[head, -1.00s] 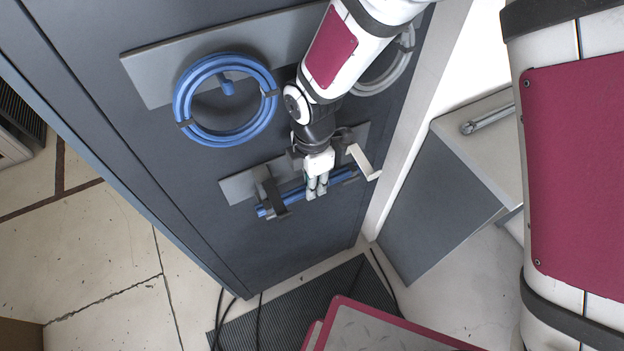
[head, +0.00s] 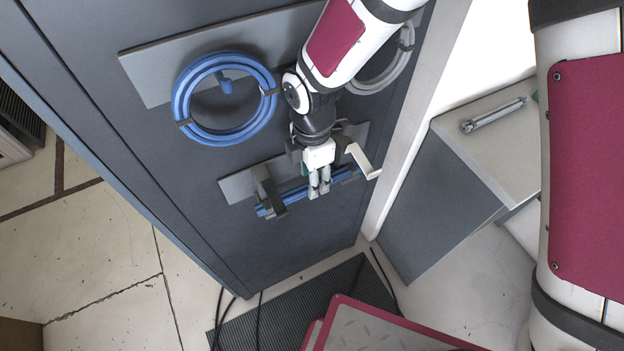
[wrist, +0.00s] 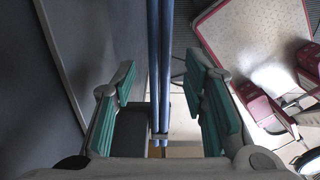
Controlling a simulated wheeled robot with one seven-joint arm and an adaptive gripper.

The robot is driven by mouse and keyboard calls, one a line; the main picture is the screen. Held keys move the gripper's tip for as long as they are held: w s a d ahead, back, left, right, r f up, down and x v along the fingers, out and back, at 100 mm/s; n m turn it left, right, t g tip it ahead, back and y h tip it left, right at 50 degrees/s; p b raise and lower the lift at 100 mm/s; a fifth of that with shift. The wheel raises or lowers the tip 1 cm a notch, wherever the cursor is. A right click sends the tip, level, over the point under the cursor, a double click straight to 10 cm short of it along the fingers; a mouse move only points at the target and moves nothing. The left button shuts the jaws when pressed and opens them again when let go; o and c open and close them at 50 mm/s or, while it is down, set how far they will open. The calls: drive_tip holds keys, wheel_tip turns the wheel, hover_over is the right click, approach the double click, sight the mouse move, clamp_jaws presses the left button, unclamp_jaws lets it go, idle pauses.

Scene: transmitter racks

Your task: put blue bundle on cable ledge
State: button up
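The blue bundle (head: 293,197), a straight set of blue cables, lies along the cable ledge (head: 238,184), a grey plate on the cabinet face. It rests at the dark left bracket (head: 268,188) and reaches toward the pale right bracket (head: 363,161). My gripper (head: 319,192) is at the bundle's middle, its fingers hiding part of it. In the wrist view the bundle (wrist: 160,60) runs between the teal finger pads, with visible gaps on both sides. My gripper (wrist: 165,110) is open there. Whether the bundle touches the right bracket is unclear.
A blue cable coil (head: 181,103) hangs above left on a peg plate, and a grey coil (head: 404,52) hangs behind my arm. A grey cabinet with a handle (head: 490,116) stands at right. A dark mat (head: 290,308) and black cables lie on the floor below.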

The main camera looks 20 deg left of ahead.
drive_tip(key=shift+r, duration=2.75)
drive_tip(key=shift+s, duration=0.1)
